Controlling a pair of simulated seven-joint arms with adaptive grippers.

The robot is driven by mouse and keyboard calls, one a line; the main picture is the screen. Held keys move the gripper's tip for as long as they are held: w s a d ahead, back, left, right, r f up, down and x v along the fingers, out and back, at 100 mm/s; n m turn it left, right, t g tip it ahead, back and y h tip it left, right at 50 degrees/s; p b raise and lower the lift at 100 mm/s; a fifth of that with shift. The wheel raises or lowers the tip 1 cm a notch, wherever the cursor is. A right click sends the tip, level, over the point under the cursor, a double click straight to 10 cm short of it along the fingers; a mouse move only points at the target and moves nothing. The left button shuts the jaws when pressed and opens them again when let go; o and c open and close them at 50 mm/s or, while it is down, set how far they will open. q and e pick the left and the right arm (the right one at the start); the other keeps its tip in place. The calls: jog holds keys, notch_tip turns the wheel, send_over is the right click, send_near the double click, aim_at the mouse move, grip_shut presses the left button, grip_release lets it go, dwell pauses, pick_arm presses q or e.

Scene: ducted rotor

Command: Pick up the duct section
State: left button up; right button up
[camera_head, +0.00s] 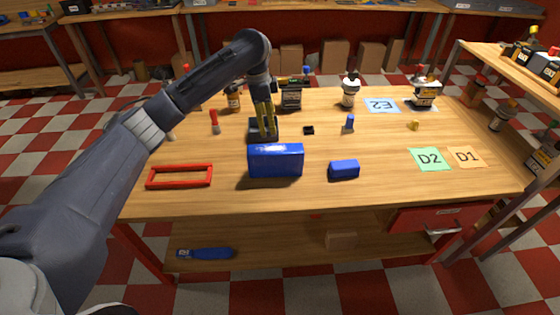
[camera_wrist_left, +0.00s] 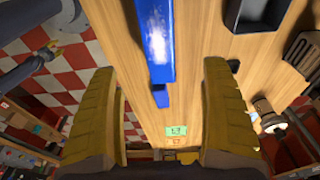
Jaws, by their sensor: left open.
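A large glossy blue block (camera_head: 275,162) stands near the front middle of the table; it may be the duct section, but I cannot tell for sure. The blue block also shows in the left wrist view (camera_wrist_left: 157,40), at the top between my fingers. My left gripper (camera_head: 265,136) points down just behind the block, its yellow fingers close to the block's back edge. In the left wrist view its two fingers (camera_wrist_left: 158,68) are wide apart with nothing gripped.
A red rectangular frame (camera_head: 180,176) lies to the left and a smaller blue block (camera_head: 344,169) to the right. A dark tray (camera_wrist_left: 235,22) sits behind the large block. Cards D2 (camera_head: 430,160) and D1 (camera_head: 466,156) lie at the right. Bottles stand at the back.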

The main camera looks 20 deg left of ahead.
aim_at(274, 148)
pick_arm(q)
jog(key=f, duration=0.3)
jog(key=d+f, duration=0.1)
jog(key=f, duration=0.6)
jog(key=shift+w+d+f, duration=0.25)
jog(key=shift+f, duration=0.1)
jog(key=shift+d+f, duration=0.25)
jog(key=shift+f, duration=1.05)
jog(key=shift+d+f, duration=0.25)
jog(key=shift+f, duration=1)
jog(key=c, duration=1.4)
jog(key=shift+w, duration=0.1)
